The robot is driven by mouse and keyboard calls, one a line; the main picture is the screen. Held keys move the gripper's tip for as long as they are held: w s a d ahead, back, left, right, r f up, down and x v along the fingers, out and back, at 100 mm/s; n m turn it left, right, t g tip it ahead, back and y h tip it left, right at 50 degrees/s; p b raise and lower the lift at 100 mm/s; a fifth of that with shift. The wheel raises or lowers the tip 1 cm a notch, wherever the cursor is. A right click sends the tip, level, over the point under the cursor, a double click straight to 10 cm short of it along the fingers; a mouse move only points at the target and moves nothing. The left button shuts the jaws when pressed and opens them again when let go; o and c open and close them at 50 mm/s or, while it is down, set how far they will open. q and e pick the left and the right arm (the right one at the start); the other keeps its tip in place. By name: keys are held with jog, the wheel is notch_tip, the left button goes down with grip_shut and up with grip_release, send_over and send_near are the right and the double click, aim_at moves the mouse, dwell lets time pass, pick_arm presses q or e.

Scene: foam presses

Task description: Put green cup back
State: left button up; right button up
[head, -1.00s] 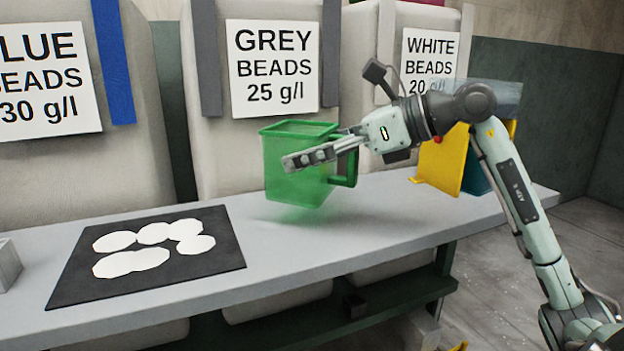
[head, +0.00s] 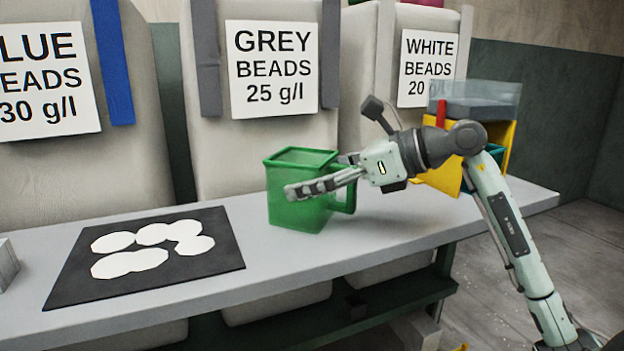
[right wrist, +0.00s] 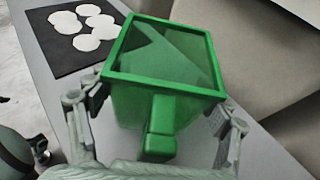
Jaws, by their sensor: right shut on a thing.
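The green cup (head: 297,205) is a square, see-through green jug with a handle on its right side. In the head view it is upright at the bench top, in front of the grey beads sack. My right gripper (head: 300,190) reaches in from the right and is shut on the cup, one finger lying across its near face. In the right wrist view the cup (right wrist: 165,60) sits between the two fingers, with its handle toward the wrist; its inside looks empty. My left gripper is not in view.
A black mat (head: 75,280) with white round patches lies left of the cup on the grey bench (head: 225,300). Yellow and teal containers (head: 440,175) and a clear box (head: 475,98) stand at the right end. Large sacks with signs line the back.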

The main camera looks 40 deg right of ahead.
aim_at(355, 167)
jog(key=o, duration=1.2)
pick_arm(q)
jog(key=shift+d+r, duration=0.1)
pick_arm(e)
jog(key=shift+r+p, duration=0.25)
jog(key=shift+p, duration=0.1)
jog(key=v, duration=0.2)
jog(key=b+v, duration=0.1)
jog(key=v, duration=0.2)
jog(key=shift+d+f, duration=0.1)
jog(key=shift+f, duration=0.15)
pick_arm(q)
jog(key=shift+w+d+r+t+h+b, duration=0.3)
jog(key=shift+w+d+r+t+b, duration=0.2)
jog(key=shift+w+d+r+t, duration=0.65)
pick_arm(e)
jog(key=v, duration=0.7)
jog(key=shift+r, duration=0.1)
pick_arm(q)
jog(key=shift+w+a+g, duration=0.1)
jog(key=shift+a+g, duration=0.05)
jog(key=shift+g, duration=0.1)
